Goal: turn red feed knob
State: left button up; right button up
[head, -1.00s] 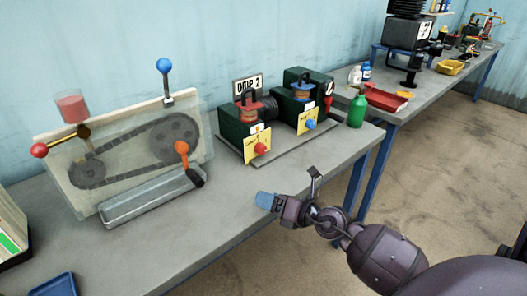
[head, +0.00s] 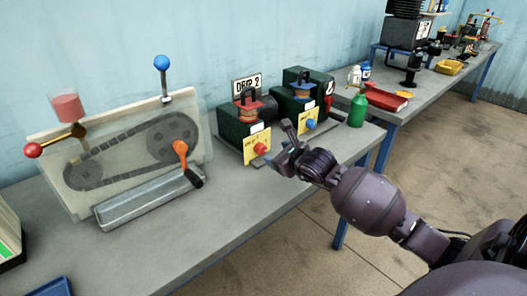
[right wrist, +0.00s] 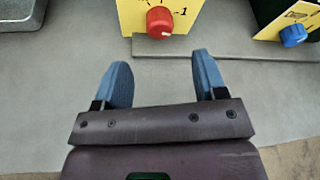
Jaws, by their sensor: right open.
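The red feed knob (head: 261,148) is on a yellow plate (head: 252,142) at the front of the left green pump unit (head: 230,122). In the right wrist view the red knob (right wrist: 160,20) is at the top, just beyond and between the fingertips. A white line marks its lower face, and a "1" shows on the plate to its right. My right gripper (head: 285,148) is open and empty, in front of the knob and apart from it. Its two blue fingers (right wrist: 160,72) point at the knob. My left gripper is not in view.
A blue knob (head: 310,124) is on the second pump unit to the right. A green bottle (head: 357,110) stands near the table's right end. A chain-drive panel (head: 125,150) with levers stands to the left. The front of the table (head: 215,225) is clear.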

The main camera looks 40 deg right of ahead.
aim_at(263, 150)
jog(key=b+x, duration=0.1)
jog(key=x, duration=0.6)
jog(key=shift+f, duration=0.15)
jog(key=shift+w+f+b, duration=0.15)
jog(key=shift+w+b, duration=0.15)
jog(key=shift+w, duration=0.35)
jog(key=shift+c, duration=0.7)
jog(key=c, duration=0.8)
